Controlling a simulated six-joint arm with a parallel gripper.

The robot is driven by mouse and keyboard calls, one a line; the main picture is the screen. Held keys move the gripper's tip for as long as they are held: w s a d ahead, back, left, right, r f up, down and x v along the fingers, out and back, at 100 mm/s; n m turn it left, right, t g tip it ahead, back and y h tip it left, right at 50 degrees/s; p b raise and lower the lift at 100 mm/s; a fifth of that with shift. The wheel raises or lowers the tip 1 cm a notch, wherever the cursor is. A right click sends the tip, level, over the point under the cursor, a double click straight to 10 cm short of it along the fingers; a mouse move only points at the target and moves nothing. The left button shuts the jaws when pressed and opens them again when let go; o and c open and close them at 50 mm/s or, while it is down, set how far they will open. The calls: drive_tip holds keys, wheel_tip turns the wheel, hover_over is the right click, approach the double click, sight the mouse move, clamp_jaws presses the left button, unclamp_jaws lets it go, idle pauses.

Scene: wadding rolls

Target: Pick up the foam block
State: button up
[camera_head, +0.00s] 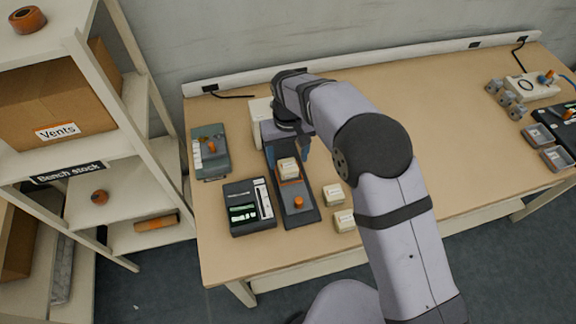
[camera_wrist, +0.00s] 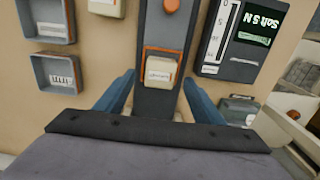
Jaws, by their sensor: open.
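A small cream foam block (camera_head: 289,168) with a pale label sits on a long dark grey device (camera_head: 296,206), inside an orange outline. In the wrist view the block (camera_wrist: 158,72) lies ahead, between the lines of my two blue fingers. My gripper (camera_head: 304,143) is open and empty, just behind the block over the far part of the device. No finger visibly touches the block. Two similar cream blocks lie on the table right of the device, one farther (camera_head: 333,194) and one nearer (camera_head: 344,220).
A black display unit (camera_head: 249,206) stands close left of the device, with a grey-green box (camera_head: 210,151) behind it. An orange knob (camera_head: 298,202) rises from the device's near end. Grey trays (camera_wrist: 54,73) show in the wrist view. A shelf (camera_head: 100,190) stands left of the table.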

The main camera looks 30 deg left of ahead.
sight(288, 165)
drive_tip(key=shift+f+p, duration=0.45)
drive_tip(key=shift+f, duration=1.2)
drive_tip(key=c, duration=1.2)
drive_tip(key=shift+r, duration=0.15)
wheel_tip(288, 165, up, 10)
drive_tip(key=b, duration=0.3)
